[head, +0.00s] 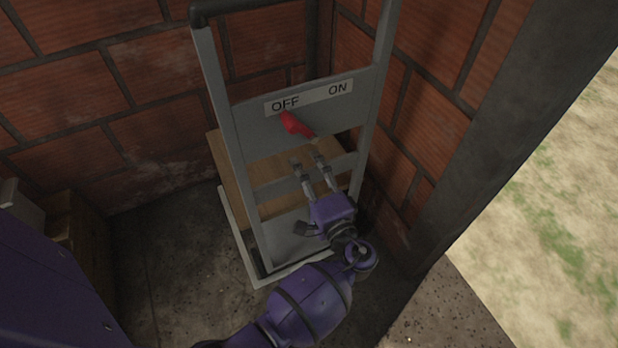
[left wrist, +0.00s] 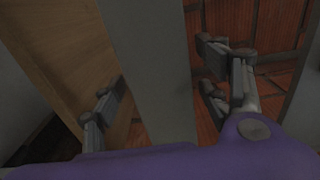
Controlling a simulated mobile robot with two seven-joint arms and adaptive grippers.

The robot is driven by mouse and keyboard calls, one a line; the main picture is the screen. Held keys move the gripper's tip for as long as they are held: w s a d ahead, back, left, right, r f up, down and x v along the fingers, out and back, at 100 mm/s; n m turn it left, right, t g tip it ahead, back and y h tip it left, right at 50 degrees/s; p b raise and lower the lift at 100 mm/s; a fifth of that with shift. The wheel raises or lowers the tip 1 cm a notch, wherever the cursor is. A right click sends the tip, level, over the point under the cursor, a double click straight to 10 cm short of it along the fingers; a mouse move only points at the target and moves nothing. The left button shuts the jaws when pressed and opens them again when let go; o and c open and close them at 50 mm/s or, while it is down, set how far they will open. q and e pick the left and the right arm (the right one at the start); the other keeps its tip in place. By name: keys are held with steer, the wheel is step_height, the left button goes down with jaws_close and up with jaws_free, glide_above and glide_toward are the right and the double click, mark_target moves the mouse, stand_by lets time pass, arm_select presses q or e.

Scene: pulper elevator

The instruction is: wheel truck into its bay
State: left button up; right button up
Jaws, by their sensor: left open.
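The grey hand truck (head: 222,110) stands upright in the brick corner. Its upper plate (head: 252,142) carries a red lever (head: 293,124) under a white OFF/ON label (head: 308,97), with the lever's upper end near OFF. A wooden board or box (head: 226,172) is behind its frame. My left gripper (head: 308,161) is open at the truck's lower crossbar. In the left wrist view, a grey bar (left wrist: 150,70) passes between the open fingers, which stand apart from it. I cannot tell whether the truck is fully inside its bay. My right gripper is not in view.
Brick walls (head: 75,80) close in behind and right of the truck. A dark post (head: 500,140) edges the opening to grassy ground (head: 560,220) at right. Brown boxes (head: 85,235) stand at left. Concrete floor (head: 175,250) between them and the truck is clear.

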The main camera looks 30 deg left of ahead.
arm_select(q)
jaws_close()
stand_by(0.4)
steer(key=shift+f, duration=0.1)
